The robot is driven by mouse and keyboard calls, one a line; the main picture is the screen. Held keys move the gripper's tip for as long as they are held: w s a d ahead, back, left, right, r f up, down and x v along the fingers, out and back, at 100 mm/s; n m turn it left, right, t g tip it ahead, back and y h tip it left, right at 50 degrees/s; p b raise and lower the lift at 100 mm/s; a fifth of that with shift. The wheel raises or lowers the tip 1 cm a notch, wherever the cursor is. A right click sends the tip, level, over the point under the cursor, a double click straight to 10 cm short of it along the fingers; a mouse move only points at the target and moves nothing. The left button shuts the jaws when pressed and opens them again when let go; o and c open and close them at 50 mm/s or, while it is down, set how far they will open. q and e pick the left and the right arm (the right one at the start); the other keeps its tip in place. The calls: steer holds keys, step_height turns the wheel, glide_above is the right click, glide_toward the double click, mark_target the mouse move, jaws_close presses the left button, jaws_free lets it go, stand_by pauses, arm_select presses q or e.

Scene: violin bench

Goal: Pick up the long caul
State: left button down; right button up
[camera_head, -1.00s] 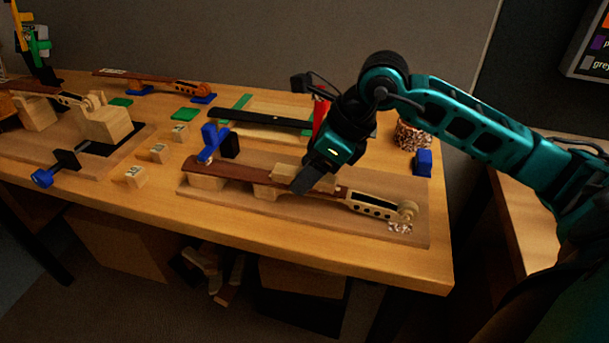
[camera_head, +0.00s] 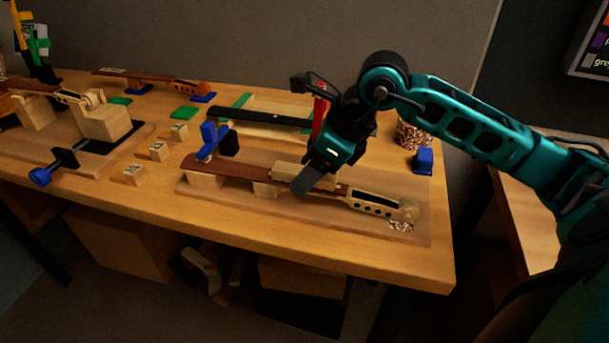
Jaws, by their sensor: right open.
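A pale wooden bar (camera_head: 287,171), which looks like the long caul, lies along the dark red-brown fingerboard (camera_head: 230,169) of a violin neck (camera_head: 370,203). My right gripper (camera_head: 304,184) is over the bar, pointing down, its dark fingers hiding part of it. The gripper is open; whether the fingers straddle or touch the bar cannot be told. The neck rests on pale blocks on a wooden board (camera_head: 300,217), its scroll to the right. My left gripper is not in view.
A blue and black clamp (camera_head: 212,139) stands by the fingerboard's left end. A long black bar (camera_head: 262,117) lies behind. Several small pale blocks (camera_head: 158,151) sit to the left. A blue item (camera_head: 424,161) and a speckled cylinder (camera_head: 411,136) stand at right.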

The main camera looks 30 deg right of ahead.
steer(key=shift+c, duration=0.3)
steer(key=c, duration=1)
